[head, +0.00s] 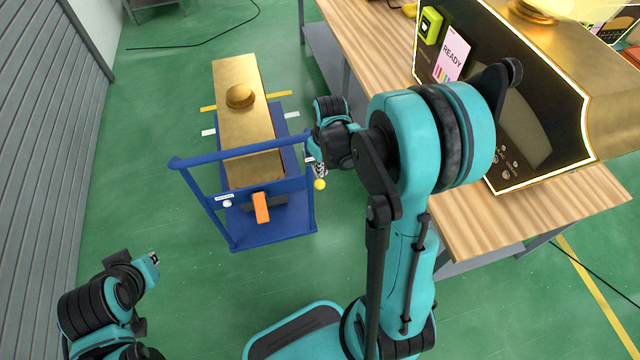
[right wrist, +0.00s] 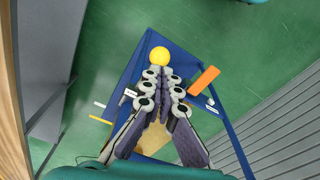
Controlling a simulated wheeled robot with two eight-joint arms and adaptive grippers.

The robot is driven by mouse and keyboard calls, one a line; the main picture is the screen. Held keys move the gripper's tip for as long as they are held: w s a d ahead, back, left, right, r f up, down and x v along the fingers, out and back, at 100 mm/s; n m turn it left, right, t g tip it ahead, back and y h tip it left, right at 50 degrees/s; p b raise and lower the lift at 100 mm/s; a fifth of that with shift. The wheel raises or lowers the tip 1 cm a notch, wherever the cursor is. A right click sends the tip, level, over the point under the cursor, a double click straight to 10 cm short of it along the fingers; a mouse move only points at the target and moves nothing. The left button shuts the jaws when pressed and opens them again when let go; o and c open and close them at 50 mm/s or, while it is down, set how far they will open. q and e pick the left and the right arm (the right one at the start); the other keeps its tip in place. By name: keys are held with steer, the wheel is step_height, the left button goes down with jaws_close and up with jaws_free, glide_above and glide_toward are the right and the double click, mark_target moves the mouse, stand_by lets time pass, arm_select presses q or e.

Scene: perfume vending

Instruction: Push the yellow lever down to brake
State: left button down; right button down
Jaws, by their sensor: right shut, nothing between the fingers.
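The yellow lever shows as a round yellow knob (head: 320,185) at the right side of the blue cart's (head: 272,243) handle frame. My right gripper (head: 317,170) is shut and empty, with its fingertips right by the knob. In the right wrist view the knob (right wrist: 159,56) sits just beyond the closed fingertips (right wrist: 160,73); I cannot tell if they touch. The lever's stem is mostly hidden by the fingers. My left gripper (head: 153,258) is at the lower left, away from the cart; its fingers are too small to read.
A gold box (head: 238,125) with a round gold knob lies on the cart. An orange pedal (head: 261,207) and a white knob (head: 228,203) are at the cart's near end. A wooden table (head: 475,222) with a glowing machine stands at right. Green floor is free left of the cart.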

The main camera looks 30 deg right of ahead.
mark_target(322, 185)
steer(key=shift+w+f+b, duration=0.15)
steer(key=shift+f+b, duration=1)
steer(key=shift+f, duration=0.5)
steer(key=shift+w+f+b, duration=0.15)
steer(key=shift+f+b, duration=1)
steer(key=shift+f, duration=0.45)
step_height(322, 185, down, 5)
steer(key=b, duration=0.4)
steer(key=shift+r, duration=0.35)
steer(key=shift+s+r, duration=0.1)
steer(key=shift+s, duration=0.05)
steer(key=s, duration=0.2)
steer(key=shift+s+d+r+p, duration=0.1)
steer(key=shift+s+r+p, duration=0.25)
steer(key=shift+r+p, duration=0.05)
